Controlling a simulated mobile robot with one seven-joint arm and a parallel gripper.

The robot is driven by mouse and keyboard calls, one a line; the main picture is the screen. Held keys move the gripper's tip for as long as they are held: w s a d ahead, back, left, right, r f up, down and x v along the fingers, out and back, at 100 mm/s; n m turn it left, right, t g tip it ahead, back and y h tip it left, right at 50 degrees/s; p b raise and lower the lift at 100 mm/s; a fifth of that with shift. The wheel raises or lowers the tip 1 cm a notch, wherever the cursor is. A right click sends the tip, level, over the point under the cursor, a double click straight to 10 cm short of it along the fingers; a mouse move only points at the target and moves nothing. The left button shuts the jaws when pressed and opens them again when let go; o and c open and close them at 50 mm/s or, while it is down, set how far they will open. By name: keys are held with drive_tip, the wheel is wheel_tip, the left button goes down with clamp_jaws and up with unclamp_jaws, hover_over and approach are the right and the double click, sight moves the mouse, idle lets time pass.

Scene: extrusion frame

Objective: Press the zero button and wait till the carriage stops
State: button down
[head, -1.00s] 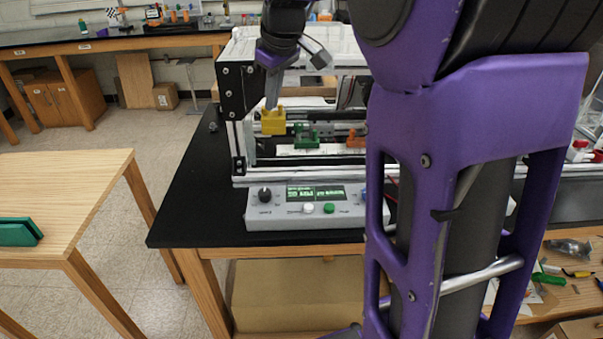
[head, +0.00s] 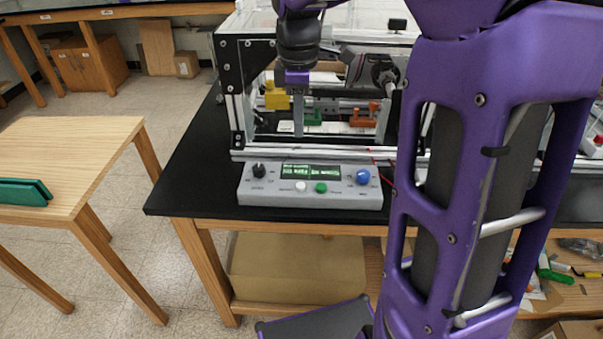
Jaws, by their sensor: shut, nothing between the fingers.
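The grey control box (head: 262,197) sits on the black bench top in front of the extrusion frame (head: 236,110). It has a black knob (head: 259,170), a lit green display (head: 310,172), a white button (head: 300,187), a green button (head: 321,188) and a blue knob (head: 363,177). The labels are too small to read. My gripper (head: 298,134) is shut and empty, pointing down above and behind the box, in front of the frame's inside. A yellow block (head: 277,96), a green block (head: 313,117) and an orange block (head: 364,117) show inside the frame. I cannot tell which part is the carriage.
A wooden table (head: 75,150) with a green case (head: 24,192) stands at the left. A cardboard box (head: 290,270) lies under the bench. The black bench top (head: 190,185) is clear left of the control box. My arm hides the right side.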

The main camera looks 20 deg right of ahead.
sight(299, 185)
wheel_tip(299, 185, down, 14)
drive_tip(key=shift+f+b, duration=0.1)
drive_tip(key=shift+b, duration=0.75)
